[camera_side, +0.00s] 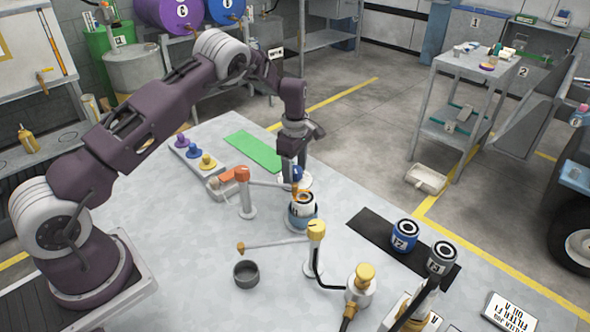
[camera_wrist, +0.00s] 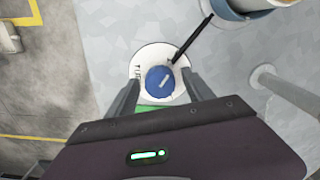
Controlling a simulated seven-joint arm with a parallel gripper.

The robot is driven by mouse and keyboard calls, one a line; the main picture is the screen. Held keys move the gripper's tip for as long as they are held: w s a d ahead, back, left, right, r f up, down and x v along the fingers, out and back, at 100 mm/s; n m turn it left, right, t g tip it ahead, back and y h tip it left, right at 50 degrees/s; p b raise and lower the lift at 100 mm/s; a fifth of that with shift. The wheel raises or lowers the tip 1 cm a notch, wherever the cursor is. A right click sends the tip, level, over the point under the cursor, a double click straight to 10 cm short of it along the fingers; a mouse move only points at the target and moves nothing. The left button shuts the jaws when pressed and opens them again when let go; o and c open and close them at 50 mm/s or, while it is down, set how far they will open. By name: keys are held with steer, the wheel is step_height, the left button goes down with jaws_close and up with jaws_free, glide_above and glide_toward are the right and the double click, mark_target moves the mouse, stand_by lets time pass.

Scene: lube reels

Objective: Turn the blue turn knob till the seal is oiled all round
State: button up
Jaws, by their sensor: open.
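The blue turn knob (camera_wrist: 160,80) sits on a round white base (camera_wrist: 146,61) in the wrist view, a pale line across its top. A thin black rod (camera_wrist: 192,40) runs from beside it to the upper right. My gripper (camera_wrist: 160,86) is open, a finger on either side of the knob; I cannot tell whether they touch it. In the side view my gripper (camera_side: 293,164) points down at the knob, mostly hidden behind it. A white-topped filter (camera_side: 305,201) sits upright in a blue-grey holder (camera_side: 301,218) close by. Oil on its seal is too small to make out.
An orange-topped post (camera_side: 242,176) with a side arm stands left of the holder, and a yellow-topped post (camera_side: 316,232) in front. A dark cup (camera_side: 246,273), a black mat (camera_side: 370,238) with two filters, and a green mat (camera_side: 254,150) lie around.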

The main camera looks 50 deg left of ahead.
steer(key=shift+c, duration=0.4)
jaws_close()
steer(key=m, duration=0.5)
steer(key=shift+m, duration=0.4)
steer(key=m, duration=1.2)
steer(key=shift+m, duration=0.4)
steer(key=m, duration=0.5)
steer(key=shift+m, duration=0.3)
